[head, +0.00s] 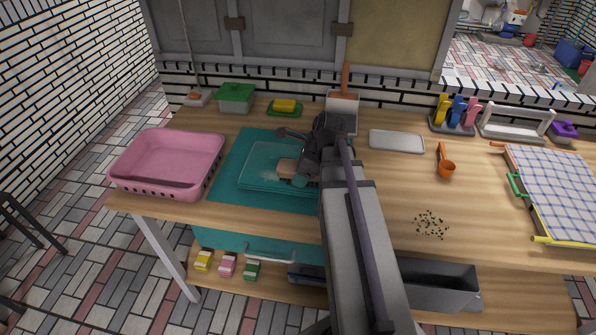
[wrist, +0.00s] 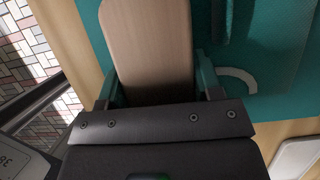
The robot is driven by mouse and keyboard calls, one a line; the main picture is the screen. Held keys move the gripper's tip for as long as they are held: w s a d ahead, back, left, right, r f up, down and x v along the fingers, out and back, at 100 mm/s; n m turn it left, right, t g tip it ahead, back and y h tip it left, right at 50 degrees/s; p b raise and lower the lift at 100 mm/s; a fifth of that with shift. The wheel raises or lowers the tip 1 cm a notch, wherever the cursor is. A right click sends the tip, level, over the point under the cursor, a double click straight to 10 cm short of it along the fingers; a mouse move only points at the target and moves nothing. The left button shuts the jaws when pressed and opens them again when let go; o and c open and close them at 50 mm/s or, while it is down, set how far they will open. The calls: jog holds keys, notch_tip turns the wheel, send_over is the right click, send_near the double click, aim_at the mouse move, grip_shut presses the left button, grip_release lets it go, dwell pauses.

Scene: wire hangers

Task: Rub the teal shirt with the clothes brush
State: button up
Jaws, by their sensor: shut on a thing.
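The teal shirt (head: 257,157) lies folded and flat on a larger teal mat (head: 232,194), left of my arm. A small pale patch shows on it beside the brush. The clothes brush (head: 287,167) has a tan wooden back; it is over the right part of the shirt. My gripper (head: 296,171) is shut on the brush. In the wrist view the brush's wooden back (wrist: 155,45) sits between my two teal fingers (wrist: 160,86), with teal fabric around it. The bristle side is hidden, so I cannot tell whether it touches the shirt.
A pink basket (head: 168,150) stands left of the mat. A green box (head: 236,97), a yellow sponge (head: 284,105) and an orange-handled dustpan (head: 342,100) are behind. To the right are a pale tray (head: 397,141), an orange scoop (head: 446,168), dark crumbs (head: 432,225) and a checked cloth (head: 555,185).

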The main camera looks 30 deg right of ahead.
aim_at(293, 166)
jog(key=shift+w+a+f, duration=0.1)
jog(key=shift+w+a, duration=0.95)
jog(key=shift+a, duration=0.2)
jog(key=shift+c, duration=0.4)
jog(key=shift+w+a, duration=1.75)
jog(key=shift+a, duration=0.3)
jog(key=shift+w+a, duration=1.7)
jog(key=shift+a, duration=0.3)
notch_tip(293, 166, up, 6)
jog(key=p, duration=0.5)
jog(key=shift+p, duration=0.4)
notch_tip(293, 166, up, 3)
jog(key=p, duration=0.3)
jog(key=shift+d, duration=0.1)
